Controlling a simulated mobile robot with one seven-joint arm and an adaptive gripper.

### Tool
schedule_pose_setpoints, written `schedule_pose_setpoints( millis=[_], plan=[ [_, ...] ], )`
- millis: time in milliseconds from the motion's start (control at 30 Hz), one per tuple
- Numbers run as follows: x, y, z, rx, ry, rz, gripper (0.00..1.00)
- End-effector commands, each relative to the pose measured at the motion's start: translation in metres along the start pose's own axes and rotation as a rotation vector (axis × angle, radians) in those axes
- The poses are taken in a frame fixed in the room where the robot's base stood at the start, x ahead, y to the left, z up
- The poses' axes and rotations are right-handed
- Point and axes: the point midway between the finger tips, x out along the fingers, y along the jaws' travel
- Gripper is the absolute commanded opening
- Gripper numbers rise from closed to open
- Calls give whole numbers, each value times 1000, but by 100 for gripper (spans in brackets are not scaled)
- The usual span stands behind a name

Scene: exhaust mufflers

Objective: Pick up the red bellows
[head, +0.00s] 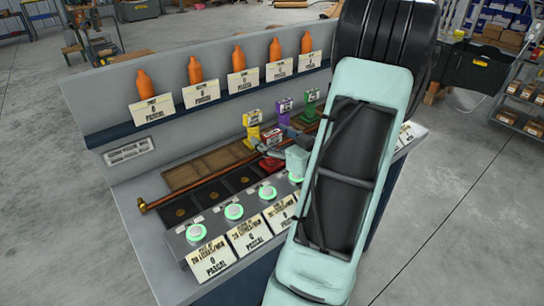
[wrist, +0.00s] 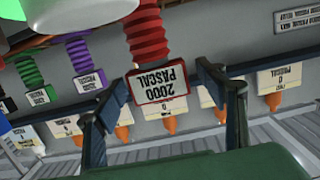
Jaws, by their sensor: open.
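The red bellows (head: 271,164) stands on the bench among the coloured bellows, partly hidden by my gripper in the head view. In the wrist view, which is upside down, the red bellows (wrist: 148,40) shows its ribs and a sign reading 2000 PASCAL (wrist: 160,85). My gripper (wrist: 163,80) is open, with one finger on each side of the sign. Gaps show between both fingers and the sign, so nothing appears gripped. In the head view my gripper (head: 270,149) is low over the bench at the red bellows.
Yellow (head: 252,119), purple (head: 284,105) and green (head: 310,96) bellows stand behind. Orange bottles (head: 195,70) with signs line the shelf (head: 180,119). A copper pipe (head: 190,188) runs along the bench. Green-lit round buttons (head: 234,211) and more signs line the front.

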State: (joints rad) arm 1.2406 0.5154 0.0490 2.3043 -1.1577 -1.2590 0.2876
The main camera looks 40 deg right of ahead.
Motion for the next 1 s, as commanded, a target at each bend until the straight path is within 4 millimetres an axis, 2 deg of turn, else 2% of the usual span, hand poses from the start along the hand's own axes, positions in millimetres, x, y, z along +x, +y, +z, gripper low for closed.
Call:
schedule_pose_setpoints(
  millis=[100, 700, 1000],
  plan=[
    [0, 0, 0, 0, 0, 0, 65],
    [-1, 0, 0, 0, -1, 0, 0],
    [-1, 0, -1, -1, 1, 0, 0]
  ],
)
